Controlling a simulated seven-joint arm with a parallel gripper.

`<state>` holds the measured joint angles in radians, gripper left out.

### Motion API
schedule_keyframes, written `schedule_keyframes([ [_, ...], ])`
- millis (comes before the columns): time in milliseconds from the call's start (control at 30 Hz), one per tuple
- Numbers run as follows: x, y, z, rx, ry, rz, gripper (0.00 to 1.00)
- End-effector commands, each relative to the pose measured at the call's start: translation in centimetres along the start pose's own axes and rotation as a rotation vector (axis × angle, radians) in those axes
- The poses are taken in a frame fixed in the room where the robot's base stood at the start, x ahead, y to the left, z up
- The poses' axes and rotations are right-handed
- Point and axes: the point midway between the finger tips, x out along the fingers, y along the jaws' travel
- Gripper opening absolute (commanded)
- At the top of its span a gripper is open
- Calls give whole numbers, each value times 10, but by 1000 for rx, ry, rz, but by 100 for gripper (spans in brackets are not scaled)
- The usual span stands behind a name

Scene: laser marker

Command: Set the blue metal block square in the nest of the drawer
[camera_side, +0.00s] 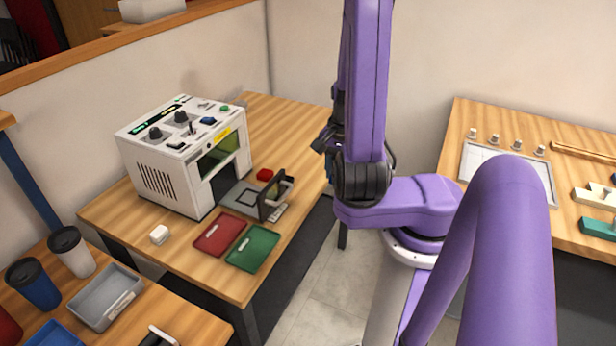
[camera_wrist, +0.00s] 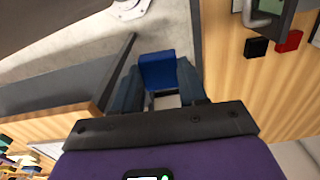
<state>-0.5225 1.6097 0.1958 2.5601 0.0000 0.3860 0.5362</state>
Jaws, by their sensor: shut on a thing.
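The blue metal block (camera_wrist: 157,71) is between the fingers of my gripper (camera_wrist: 158,88) in the wrist view. The gripper is shut on it and holds it above the gap beside the wooden table. In the side view my gripper is mostly hidden by my own arm, to the right of the laser marker (camera_side: 185,155). The marker's drawer (camera_side: 243,198) is pulled out, with a dark square outline on its grey plate and an upright dark handle frame (camera_side: 276,196) at its front. The nest looks empty. Part of the drawer front shows at the top right of the wrist view (camera_wrist: 268,12).
A red block (camera_side: 265,175) stands behind the drawer; a black block (camera_wrist: 257,47) is beside the red one in the wrist view. Another table (camera_side: 450,155) stands right.

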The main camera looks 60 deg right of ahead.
Motion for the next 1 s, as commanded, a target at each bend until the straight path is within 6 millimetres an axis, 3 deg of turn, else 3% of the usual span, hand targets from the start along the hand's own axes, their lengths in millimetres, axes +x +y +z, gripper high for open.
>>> schedule_keyframes([
  [167, -2, -7, 3, -8, 1, -1, 10],
  [333, -6, -28, 12, -21, 2, -2, 10],
  [700, -16, -79, 49, -46, 1, -3, 10],
  [1000, -22, -97, 71, -52, 1, -2, 10],
])
